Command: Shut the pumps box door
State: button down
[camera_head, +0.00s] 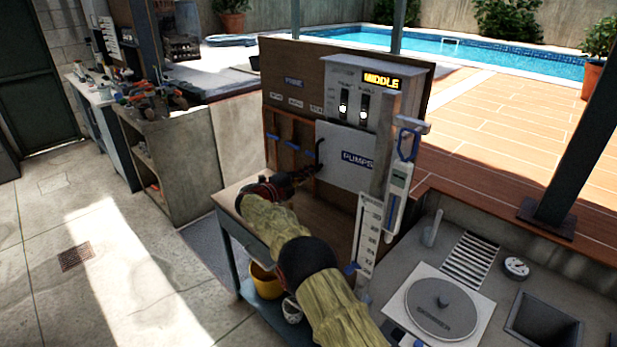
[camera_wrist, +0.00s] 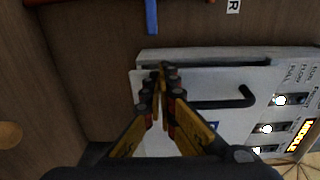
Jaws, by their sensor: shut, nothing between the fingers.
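The pumps box door (camera_head: 343,170) is a pale grey panel marked PUMPS, below the switches of the grey box (camera_head: 345,75). Its black handle (camera_head: 320,150) is near its left edge. In the wrist view the door (camera_wrist: 190,140) and its bent handle (camera_wrist: 235,101) lie beyond the fingers. A dark gap shows between door and box edge there, so the door looks slightly ajar; how far is hard to tell. My gripper (camera_head: 315,172) is at the door's left edge, below the handle. In the wrist view my gripper (camera_wrist: 163,70) is shut and empty, overlapping the door's edge; contact is unclear.
A brown board (camera_head: 285,80) with blue hooks stands behind the box. A thermometer and a ruler-like scale (camera_head: 369,240) stand at its right. A skimmer lid (camera_head: 440,306) is at the lower right. A yellow bucket (camera_head: 266,280) sits under the bench. Floor at left is clear.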

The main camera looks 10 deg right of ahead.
jog(key=shift+w+a+x, duration=0.15)
jog(key=shift+w+x, duration=0.05)
jog(key=shift+x, duration=0.8)
jog(key=shift+w+a+x, duration=0.15)
jog(key=shift+x, duration=0.9)
